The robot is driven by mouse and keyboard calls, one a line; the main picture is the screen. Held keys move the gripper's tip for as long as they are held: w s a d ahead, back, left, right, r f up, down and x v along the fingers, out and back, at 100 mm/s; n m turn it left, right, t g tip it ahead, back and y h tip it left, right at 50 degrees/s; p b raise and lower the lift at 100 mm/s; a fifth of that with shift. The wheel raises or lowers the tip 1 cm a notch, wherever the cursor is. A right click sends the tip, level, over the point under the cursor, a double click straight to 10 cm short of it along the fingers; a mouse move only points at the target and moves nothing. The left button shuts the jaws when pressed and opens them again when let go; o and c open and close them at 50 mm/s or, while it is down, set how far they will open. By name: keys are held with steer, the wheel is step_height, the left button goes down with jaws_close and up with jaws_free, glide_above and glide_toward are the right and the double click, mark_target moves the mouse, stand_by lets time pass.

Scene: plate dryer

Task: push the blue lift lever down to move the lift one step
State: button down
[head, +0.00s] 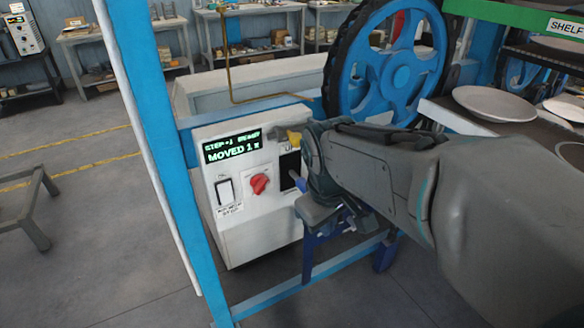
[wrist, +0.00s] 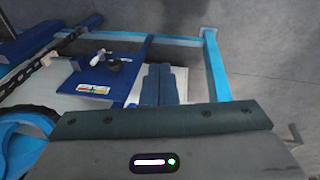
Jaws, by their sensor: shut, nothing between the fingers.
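The white control box (head: 258,222) stands left of my arm in the head view. Its green display (head: 232,146) reads "MOVED 1" on the lower line. A black slot (head: 289,165) with an "UP" label is on its right side, partly covered by my wrist. I cannot clearly make out the blue lift lever; my wrist and gripper block that area. My gripper (wrist: 160,68) shows in the wrist view with its two dark blue fingers together and nothing between them. In the head view it is beside the box's right side; contact cannot be told.
A red knob (head: 259,184) and a white switch (head: 225,191) are on the box front. A blue post (head: 158,130) stands left of it, and a large blue wheel (head: 398,78) behind. Plates (head: 492,103) lie on shelves at right. Floor at left is mostly clear.

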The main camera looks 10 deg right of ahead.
steer(key=w+a+n+h, duration=0.1)
steer(key=w+n+h, duration=0.1)
steer(key=w+n, duration=0.75)
steer(key=n+g+h+b, duration=0.1)
steer(key=n+h, duration=0.1)
steer(key=n, duration=0.4)
glide_toward(303, 186)
steer(key=shift+d+f, duration=0.2)
steer(key=shift+f, duration=0.05)
steer(key=shift+f+b, duration=0.15)
steer(key=shift+b, duration=0.15)
steer(key=b+x, duration=0.5)
steer(key=shift+d+f+b, duration=0.1)
steer(key=shift+f+b, duration=0.2)
steer(key=shift+f, duration=0.1)
steer(key=shift+w+d+f+b, duration=0.1)
steer(key=shift+d+f+b, duration=0.2)
steer(key=shift+f+b, duration=0.2)
steer(key=shift+r, duration=0.1)
